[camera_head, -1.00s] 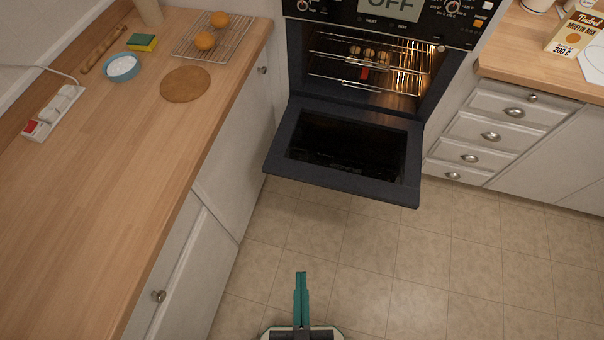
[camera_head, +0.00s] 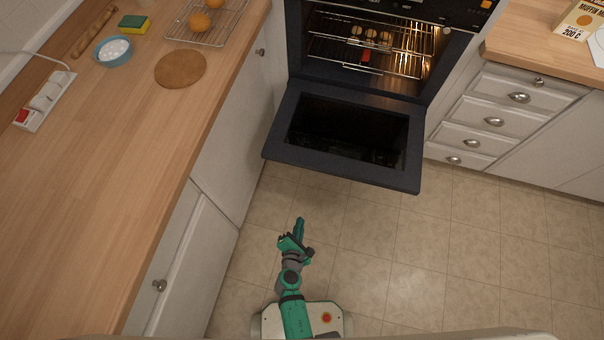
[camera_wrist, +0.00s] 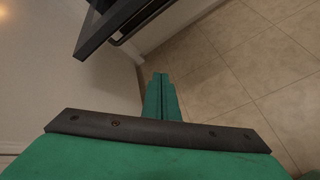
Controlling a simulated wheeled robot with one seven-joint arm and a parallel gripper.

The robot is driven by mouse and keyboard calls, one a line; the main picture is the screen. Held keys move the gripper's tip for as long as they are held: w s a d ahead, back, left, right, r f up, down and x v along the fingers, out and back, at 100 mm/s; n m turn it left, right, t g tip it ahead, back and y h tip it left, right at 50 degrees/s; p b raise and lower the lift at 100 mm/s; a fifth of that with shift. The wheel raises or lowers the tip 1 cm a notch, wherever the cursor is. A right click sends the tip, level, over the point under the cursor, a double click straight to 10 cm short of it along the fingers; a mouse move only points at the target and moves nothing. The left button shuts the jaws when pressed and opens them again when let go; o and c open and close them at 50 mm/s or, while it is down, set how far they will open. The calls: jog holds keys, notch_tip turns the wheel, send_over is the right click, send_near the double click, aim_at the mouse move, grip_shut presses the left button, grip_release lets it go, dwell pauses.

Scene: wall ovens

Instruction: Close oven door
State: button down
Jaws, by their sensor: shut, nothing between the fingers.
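The oven door (camera_head: 278,130) is a dark frame with a glass pane, hinged at the bottom and hanging open toward me below the lit oven (camera_head: 365,45). In the wrist view, a dark edge of the door (camera_wrist: 97,38) shows at the upper left. My gripper (camera_head: 300,222) is shut and empty, over the floor in front of the door and apart from it. Its green fingers (camera_wrist: 160,78) are together in the wrist view.
A wooden counter (camera_head: 110,180) with white cabinets (camera_head: 225,150) runs along the left. White drawers (camera_head: 490,105) stand right of the oven. Inside the oven are racks with several round items (camera_head: 371,37). Tiled floor (camera_head: 450,250) is free in front and to the right.

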jog(key=w+d+f+n+t+h, duration=0.15)
jog(key=w+n, duration=0.25)
jog(key=w, duration=0.6)
jog(key=w+f+n, duration=0.3)
jog(key=w+n, duration=0.1)
jog(key=w, duration=0.7)
jog(key=shift+s+a+r, duration=0.1)
jog(key=shift+s+r, duration=0.05)
jog(key=shift+r, duration=2)
